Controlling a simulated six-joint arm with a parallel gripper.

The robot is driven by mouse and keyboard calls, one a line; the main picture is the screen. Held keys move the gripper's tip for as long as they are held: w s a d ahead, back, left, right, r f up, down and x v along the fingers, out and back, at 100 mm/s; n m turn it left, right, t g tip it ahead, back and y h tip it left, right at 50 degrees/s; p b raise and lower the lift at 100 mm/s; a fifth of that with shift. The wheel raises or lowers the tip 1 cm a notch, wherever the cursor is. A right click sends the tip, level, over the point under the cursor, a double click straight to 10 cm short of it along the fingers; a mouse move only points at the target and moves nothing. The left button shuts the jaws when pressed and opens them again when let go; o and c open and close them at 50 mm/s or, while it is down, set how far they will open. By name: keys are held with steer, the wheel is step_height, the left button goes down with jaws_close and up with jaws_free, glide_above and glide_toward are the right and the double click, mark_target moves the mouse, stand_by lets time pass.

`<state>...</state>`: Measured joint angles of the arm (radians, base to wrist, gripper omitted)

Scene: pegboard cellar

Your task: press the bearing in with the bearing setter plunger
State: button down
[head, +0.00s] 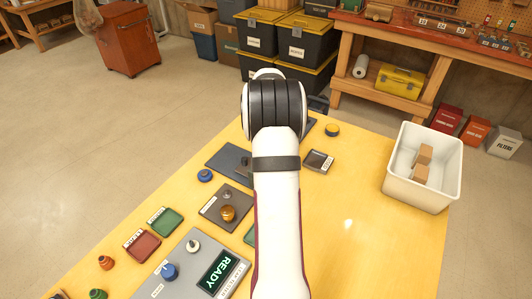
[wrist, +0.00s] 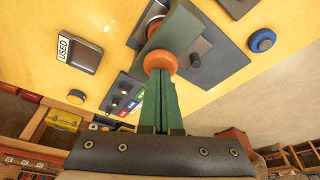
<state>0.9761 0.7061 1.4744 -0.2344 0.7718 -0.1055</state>
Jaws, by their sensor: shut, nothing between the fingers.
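My gripper (wrist: 160,78) is shut and empty, its green fingers together in the wrist view. Their tips are at the round orange knob (wrist: 160,62), apparently the plunger top of the bearing setter. I cannot tell whether they touch it. The setter's green frame (wrist: 184,28) stands over a dark plate (wrist: 213,62); part of this plate shows in the head view (head: 226,160). A copper-coloured round part (wrist: 154,27) shows partly behind the green frame; I cannot tell whether it is the bearing. In the head view my arm hides the gripper and the setter.
Left of my arm are a brown plate with an orange knob (head: 227,213), a blue knob (head: 205,175), red (head: 142,246) and green (head: 165,221) trays and a READY display (head: 219,271). The USED tray (head: 318,161) and white bin (head: 423,165) are right; front-right table is clear.

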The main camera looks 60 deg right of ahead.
steer(key=shift+r, duration=2.7)
steer(key=w+a+r+n+y, duration=0.1)
steer(key=w+a+r, duration=0.15)
steer(key=a, duration=0.55)
steer(key=w+a+r+n+y, duration=0.1)
steer(key=a+r, duration=0.2)
steer(key=a, duration=0.6)
steer(key=s+a+r+n+y, duration=0.1)
steer(key=s+a, duration=0.1)
steer(key=a, duration=0.6)
steer(key=s+a+r+n, duration=0.1)
steer(key=s+a, duration=0.1)
steer(key=a, duration=0.6)
steer(key=s+a+f+n+g+y, duration=0.1)
steer(key=s+a+f+n+g, duration=0.1)
steer(key=s+a, duration=1.2)
steer(key=shift+s+a+f+y, duration=0.35)
steer(key=shift+s+f+y, duration=0.1)
steer(key=shift+s, duration=0.55)
